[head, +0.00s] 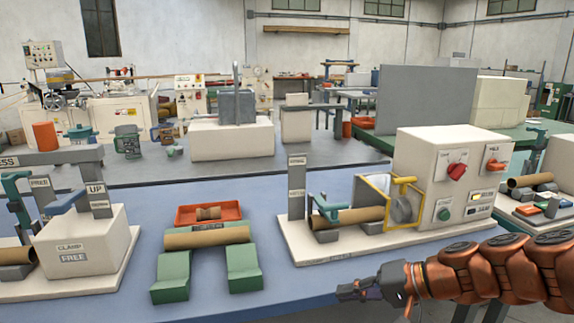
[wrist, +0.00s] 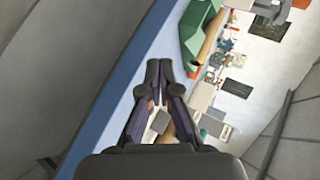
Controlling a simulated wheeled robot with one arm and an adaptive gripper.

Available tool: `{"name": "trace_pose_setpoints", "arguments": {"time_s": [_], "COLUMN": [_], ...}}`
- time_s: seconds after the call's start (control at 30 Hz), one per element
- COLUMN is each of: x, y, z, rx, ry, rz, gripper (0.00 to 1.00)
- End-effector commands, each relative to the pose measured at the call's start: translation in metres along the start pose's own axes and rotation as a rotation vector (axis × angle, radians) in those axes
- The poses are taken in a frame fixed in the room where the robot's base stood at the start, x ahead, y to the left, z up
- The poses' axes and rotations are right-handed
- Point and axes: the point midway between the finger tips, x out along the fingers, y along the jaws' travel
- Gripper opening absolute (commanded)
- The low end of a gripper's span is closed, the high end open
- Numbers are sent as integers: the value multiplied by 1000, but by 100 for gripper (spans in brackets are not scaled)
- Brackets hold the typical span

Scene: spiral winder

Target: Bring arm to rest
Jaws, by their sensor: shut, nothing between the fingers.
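My gripper (head: 358,290) is at the lower right in the head view, at the end of my orange arm, over the front edge of the blue table (head: 190,290). In the wrist view my gripper (wrist: 158,68) has its fingertips together with nothing between them. It is apart from the spiral winder (head: 435,165), a white box with knobs, a yellow guard and a cardboard tube (head: 345,218) on its base. The gripper is in front of that base. The wrist view is tilted, with the table edge running diagonally.
A cardboard tube (head: 206,238) lies across green supports (head: 172,275) left of the gripper. An orange tray (head: 185,214) stands behind it. A clamp station (head: 80,245) is at the left. Blue table surface between the supports and the winder is clear.

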Motion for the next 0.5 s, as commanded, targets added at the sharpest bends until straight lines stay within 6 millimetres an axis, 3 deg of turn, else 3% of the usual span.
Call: {"name": "trace_pose_setpoints", "arguments": {"time_s": [0.03, 0.13, 0.3, 0.5], "x": [11, 20, 6, -33], "y": [1, 14, 54, 92], "z": [30, 86, 160, 204], "rx": [-31, -72, -113, -127], "ry": [-75, -213, -383, -463], "rz": [69, 221, 504, 773], "gripper": [0, 0, 0, 0]}}
